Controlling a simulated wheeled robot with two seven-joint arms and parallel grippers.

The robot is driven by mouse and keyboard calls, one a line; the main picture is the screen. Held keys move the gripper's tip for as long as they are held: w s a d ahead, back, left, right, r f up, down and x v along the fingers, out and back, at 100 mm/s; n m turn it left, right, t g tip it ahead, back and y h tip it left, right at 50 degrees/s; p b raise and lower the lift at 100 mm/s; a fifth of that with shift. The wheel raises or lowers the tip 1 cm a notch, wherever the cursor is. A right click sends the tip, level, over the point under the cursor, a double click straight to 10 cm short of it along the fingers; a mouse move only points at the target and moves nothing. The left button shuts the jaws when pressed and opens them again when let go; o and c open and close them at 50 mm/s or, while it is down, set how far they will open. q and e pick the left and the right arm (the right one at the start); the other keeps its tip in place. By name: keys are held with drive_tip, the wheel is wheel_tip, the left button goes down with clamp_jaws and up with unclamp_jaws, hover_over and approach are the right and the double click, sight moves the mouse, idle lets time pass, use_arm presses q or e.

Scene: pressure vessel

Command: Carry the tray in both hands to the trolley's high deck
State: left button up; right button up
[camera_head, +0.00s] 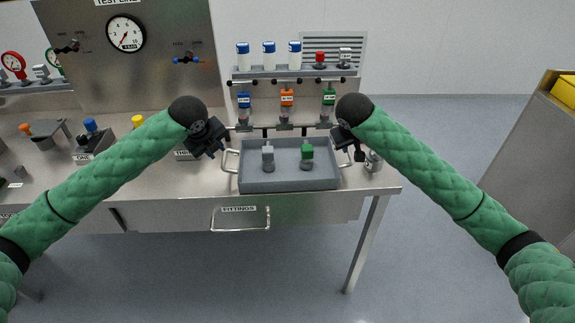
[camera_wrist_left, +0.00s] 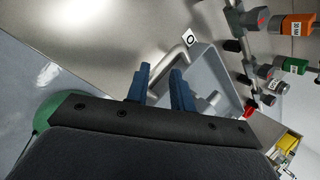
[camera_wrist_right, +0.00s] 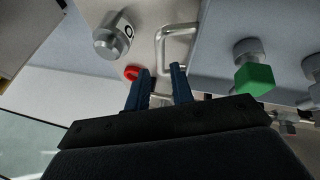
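The grey tray (camera_head: 288,182) sits on the steel bench with a metal loop handle at each short end. It holds a grey-topped fitting (camera_head: 268,158) and a green-topped fitting (camera_head: 307,154). My left gripper (camera_head: 222,150) is open just above and beside the left handle (camera_head: 230,160); that handle also shows beyond its fingers in the left wrist view (camera_wrist_left: 180,52). My right gripper (camera_head: 357,154) is open near the right handle (camera_head: 347,160), which shows ahead of its fingers in the right wrist view (camera_wrist_right: 163,45). Neither gripper holds anything. The trolley's high deck is not clearly identifiable.
A rack (camera_head: 290,72) with several bottles and valves stands behind the tray. A small metal cylinder (camera_head: 374,161) stands right of the tray, close to my right gripper. A gauge panel (camera_head: 130,60) is at left. A cabinet-like unit with yellow on top (camera_head: 540,130) stands far right across open floor.

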sight(350, 155)
drive_tip(key=shift+s+f+m, duration=0.2)
drive_tip(key=shift+f+m, duration=0.2)
drive_tip(key=shift+m, duration=0.2)
use_arm(q)
drive_tip(key=m, duration=0.6)
drive_tip(key=shift+s+d+f+m+h, duration=0.2)
drive_tip(key=shift+d+f+m+h, duration=0.1)
drive_tip(key=shift+d+m, duration=0.1)
use_arm(e)
drive_tip(key=shift+s+m+g, duration=0.1)
drive_tip(key=shift+m+g, duration=0.2)
drive_tip(key=shift+m, duration=0.2)
drive_tip(key=shift+f, duration=0.1)
